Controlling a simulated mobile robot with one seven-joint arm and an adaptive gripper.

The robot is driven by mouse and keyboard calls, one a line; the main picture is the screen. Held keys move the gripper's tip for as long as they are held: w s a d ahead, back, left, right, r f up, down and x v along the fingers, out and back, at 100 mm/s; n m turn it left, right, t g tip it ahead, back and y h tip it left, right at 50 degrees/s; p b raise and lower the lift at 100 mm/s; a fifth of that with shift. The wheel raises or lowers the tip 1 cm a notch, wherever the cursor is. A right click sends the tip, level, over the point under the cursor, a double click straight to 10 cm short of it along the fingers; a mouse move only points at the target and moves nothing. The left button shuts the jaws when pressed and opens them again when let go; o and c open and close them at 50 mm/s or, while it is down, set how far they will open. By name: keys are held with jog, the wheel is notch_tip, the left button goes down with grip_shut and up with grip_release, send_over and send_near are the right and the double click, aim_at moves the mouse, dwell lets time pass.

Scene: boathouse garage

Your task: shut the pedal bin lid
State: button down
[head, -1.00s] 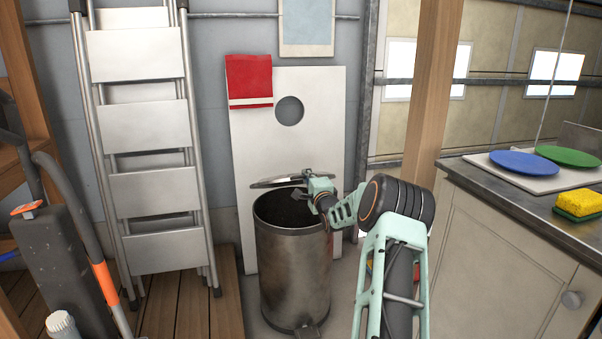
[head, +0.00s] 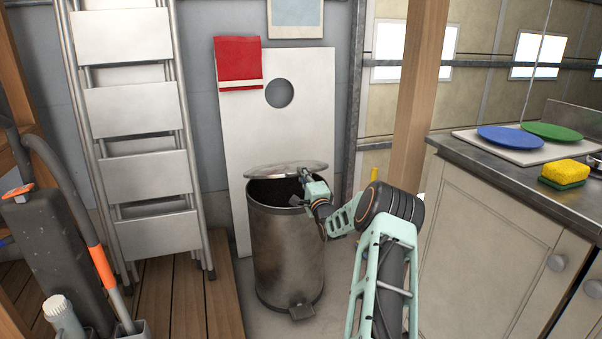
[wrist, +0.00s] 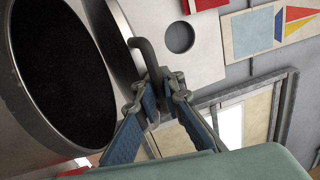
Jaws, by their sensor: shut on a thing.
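The pedal bin (head: 285,250) is a dull metal cylinder standing on the floor, with its pedal (head: 301,312) at the front. Its round lid (head: 286,169) is tilted up at the back, and the dark opening shows between lid and rim. In the wrist view, the bin's dark opening (wrist: 55,75) fills the left side and the lid (wrist: 112,45) is seen nearly edge-on beside it. My gripper (head: 304,192) is at the bin's right rim. In the wrist view, my gripper (wrist: 160,95) is shut on a grey bent handle (wrist: 150,60) beside the lid.
A folded stepladder (head: 135,130) stands at the left on wooden decking. A white board with a round hole (head: 310,110) and a red towel (head: 238,62) are behind the bin. A counter (head: 500,170) with plates and a sponge (head: 565,172) is at the right.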

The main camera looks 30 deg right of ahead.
dwell(0.3)
jog(key=c, duration=2.3)
grip_release()
jog(key=shift+c, duration=0.2)
jog(key=shift+s, duration=0.1)
jog(key=v, duration=1.2)
jog(key=shift+f, duration=0.1)
jog(key=s+a+f, duration=0.1)
jog(key=s+f, duration=0.5)
jog(key=f, duration=0.4)
jog(key=shift+a+f, duration=0.35)
jog(key=shift+f, duration=0.05)
